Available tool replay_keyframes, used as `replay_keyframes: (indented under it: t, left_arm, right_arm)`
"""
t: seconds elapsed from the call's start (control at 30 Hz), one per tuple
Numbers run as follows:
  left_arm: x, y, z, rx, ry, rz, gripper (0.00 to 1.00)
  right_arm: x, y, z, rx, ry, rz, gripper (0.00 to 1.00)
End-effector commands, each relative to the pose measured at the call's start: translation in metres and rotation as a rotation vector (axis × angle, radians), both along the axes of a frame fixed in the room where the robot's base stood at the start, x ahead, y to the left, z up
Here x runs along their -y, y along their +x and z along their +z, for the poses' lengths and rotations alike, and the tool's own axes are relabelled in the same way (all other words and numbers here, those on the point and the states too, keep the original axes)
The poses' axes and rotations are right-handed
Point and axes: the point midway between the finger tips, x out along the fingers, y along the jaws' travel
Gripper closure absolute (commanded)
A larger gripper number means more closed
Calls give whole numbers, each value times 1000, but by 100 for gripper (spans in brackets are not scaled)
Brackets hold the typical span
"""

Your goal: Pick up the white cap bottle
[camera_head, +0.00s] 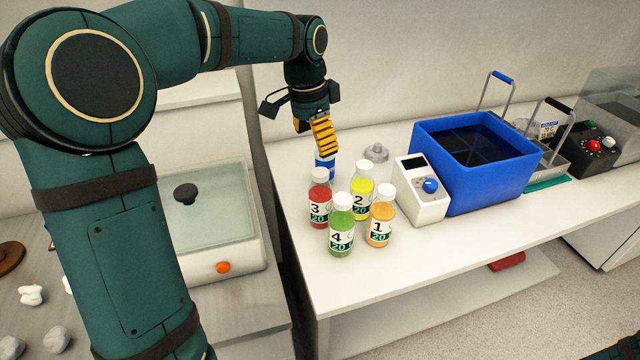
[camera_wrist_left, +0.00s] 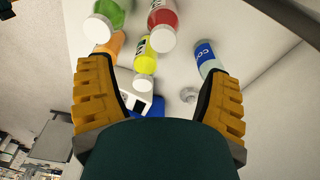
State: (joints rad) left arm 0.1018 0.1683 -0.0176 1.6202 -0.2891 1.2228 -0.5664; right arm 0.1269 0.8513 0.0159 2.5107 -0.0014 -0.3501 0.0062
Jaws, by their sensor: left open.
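Several bottles with white caps stand close together on the white table: red bottle 3 (camera_head: 320,205), yellow bottle 2 (camera_head: 361,200), green bottle 4 (camera_head: 341,238) and orange bottle 1 (camera_head: 381,225). A blue-labelled bottle (camera_head: 325,166) stands behind them, its top hidden by my gripper. It also shows in the left wrist view (camera_wrist_left: 206,57), partly covered by a finger. My left gripper (camera_head: 325,137) is open and empty, pointing down above the back of the group. In the left wrist view its fingers (camera_wrist_left: 155,70) are spread, with the yellow bottle's cap (camera_wrist_left: 143,83) showing between them.
A clear glass vessel (camera_head: 377,154) stands behind the bottles. A white device with a blue knob (camera_head: 422,200) and a blue water bath (camera_head: 475,190) are close on the right. The table's front strip (camera_head: 420,262) is clear. A lidded box (camera_head: 215,225) stands left.

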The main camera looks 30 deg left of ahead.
Motion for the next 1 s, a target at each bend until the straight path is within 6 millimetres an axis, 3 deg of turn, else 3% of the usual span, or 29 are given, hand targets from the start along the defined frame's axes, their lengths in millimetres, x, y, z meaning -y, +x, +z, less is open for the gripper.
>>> replay_keyframes:
  t: [0.17,0.6,0.87,1.0]
  left_arm:
    - [1,0,-7,-2,0,0,21]
    - [5,8,-80,-2,0,0,21]
    - [5,9,-92,-1,0,0,21]
    - [5,10,-110,-4,0,0,21]
  right_arm:
    - [0,-1,-2,-1,0,0,53]
    - [0,0,-20,1,0,1,53]
    - [0,1,-23,3,-1,1,53]
    - [1,2,-30,6,-1,0,53]
